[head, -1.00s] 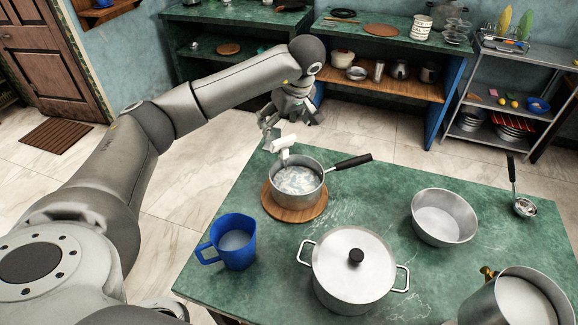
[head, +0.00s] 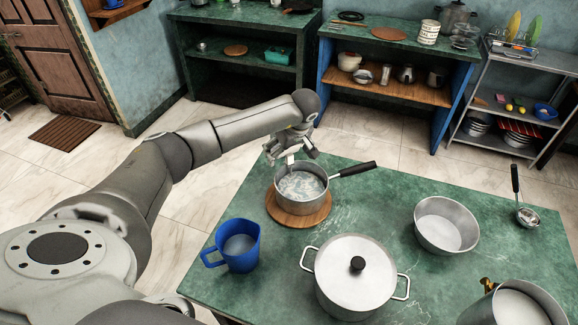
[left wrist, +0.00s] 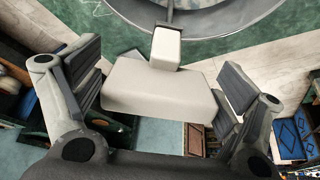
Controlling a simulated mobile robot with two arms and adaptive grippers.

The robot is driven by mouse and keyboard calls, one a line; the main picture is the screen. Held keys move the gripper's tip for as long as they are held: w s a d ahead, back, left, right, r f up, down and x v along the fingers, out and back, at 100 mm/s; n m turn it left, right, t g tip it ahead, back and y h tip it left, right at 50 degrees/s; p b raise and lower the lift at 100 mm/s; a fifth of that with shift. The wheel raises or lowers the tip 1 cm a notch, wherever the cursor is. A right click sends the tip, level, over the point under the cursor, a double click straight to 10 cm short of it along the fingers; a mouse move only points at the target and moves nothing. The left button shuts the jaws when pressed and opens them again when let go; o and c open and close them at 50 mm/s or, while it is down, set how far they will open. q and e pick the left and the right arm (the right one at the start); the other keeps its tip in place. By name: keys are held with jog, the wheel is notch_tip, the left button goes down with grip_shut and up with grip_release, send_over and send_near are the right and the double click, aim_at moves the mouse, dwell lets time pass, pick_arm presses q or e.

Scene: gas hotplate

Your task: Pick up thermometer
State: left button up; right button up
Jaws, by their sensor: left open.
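The thermometer is a white blocky device (left wrist: 160,88) with a smaller white stem piece, at the rim of the saucepan (head: 302,186). In the head view only a small white part of it (head: 291,160) shows below my left gripper (head: 288,148). The saucepan holds a whitish, cloudy liquid and stands on a round wooden board (head: 300,217). In the left wrist view my left gripper (left wrist: 160,82) is open, with one finger on each side of the thermometer's white body. Contact between the fingers and the body is not clear. My right gripper is not in view.
A blue mug (head: 238,245), a lidded pot (head: 353,282), a metal bowl (head: 446,224), a ladle (head: 527,216) and another pot (head: 515,305) stand on the green table (head: 400,187). The saucepan's black handle (head: 353,169) points right. Shelves stand behind.

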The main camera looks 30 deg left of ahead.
pick_arm(q)
jog(key=shift+f, duration=0.15)
jog(key=shift+c, duration=0.3)
jog(key=c, duration=1.1)
jog(key=shift+o, duration=0.2)
